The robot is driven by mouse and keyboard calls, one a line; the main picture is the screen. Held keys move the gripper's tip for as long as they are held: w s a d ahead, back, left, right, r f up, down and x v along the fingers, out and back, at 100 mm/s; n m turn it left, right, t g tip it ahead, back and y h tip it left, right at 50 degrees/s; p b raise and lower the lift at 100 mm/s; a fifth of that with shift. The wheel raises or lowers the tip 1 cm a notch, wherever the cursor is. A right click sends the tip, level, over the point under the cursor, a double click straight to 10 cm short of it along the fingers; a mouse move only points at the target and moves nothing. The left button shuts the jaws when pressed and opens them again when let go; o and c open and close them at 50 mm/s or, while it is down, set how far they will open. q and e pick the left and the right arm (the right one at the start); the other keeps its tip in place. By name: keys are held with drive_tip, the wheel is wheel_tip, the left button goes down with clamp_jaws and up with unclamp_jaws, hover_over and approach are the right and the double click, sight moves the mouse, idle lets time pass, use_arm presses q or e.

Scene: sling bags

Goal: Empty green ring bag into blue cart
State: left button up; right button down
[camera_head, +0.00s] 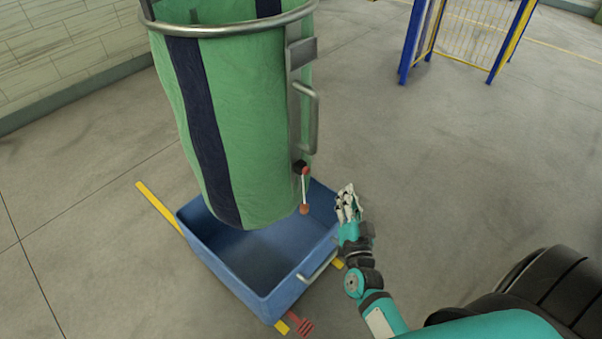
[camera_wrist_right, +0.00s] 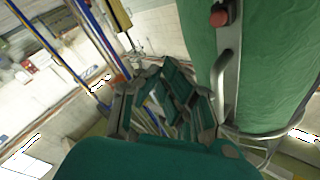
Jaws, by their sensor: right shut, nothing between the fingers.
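The green ring bag (camera_head: 247,110) with a dark blue stripe hangs upright from a metal ring (camera_head: 232,32) in the head view. It also fills the right of the right wrist view (camera_wrist_right: 275,60). A metal handle (camera_head: 312,105) and a lever with red ends (camera_head: 304,190) are on its right side. The blue cart (camera_head: 262,262) stands under the bag, and the visible part of its inside looks empty. My right gripper (camera_head: 346,200) is shut and empty, just right of the lever and apart from it, by the cart's right edge. My left gripper is not in view.
Yellow floor marks (camera_head: 160,208) lie by the cart, with a red piece (camera_head: 300,324) at its front corner. A blue and yellow mesh frame (camera_head: 465,40) stands at the back right. A tiled wall is at the left. Open floor lies to the right.

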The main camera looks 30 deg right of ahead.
sight(306, 171)
drive_tip(key=shift+w, duration=0.15)
drive_tip(key=w+a+b, duration=0.1)
drive_tip(key=w+a, duration=0.2)
drive_tip(key=w, duration=0.5)
drive_tip(key=shift+a+b, duration=0.2)
drive_tip(key=shift+b, duration=0.1)
drive_tip(key=shift+w+r, duration=0.1)
idle(1.4)
drive_tip(key=shift+w+a, duration=0.15)
drive_tip(key=shift+w, duration=0.1)
drive_tip(key=shift+w+a, duration=0.25)
drive_tip(key=shift+w, duration=0.3)
idle(1.0)
drive_tip(key=shift+s, duration=0.1)
drive_tip(key=shift+s+d+p, duration=0.3)
drive_tip(key=shift+s+d, duration=0.1)
drive_tip(key=shift+s, duration=0.45)
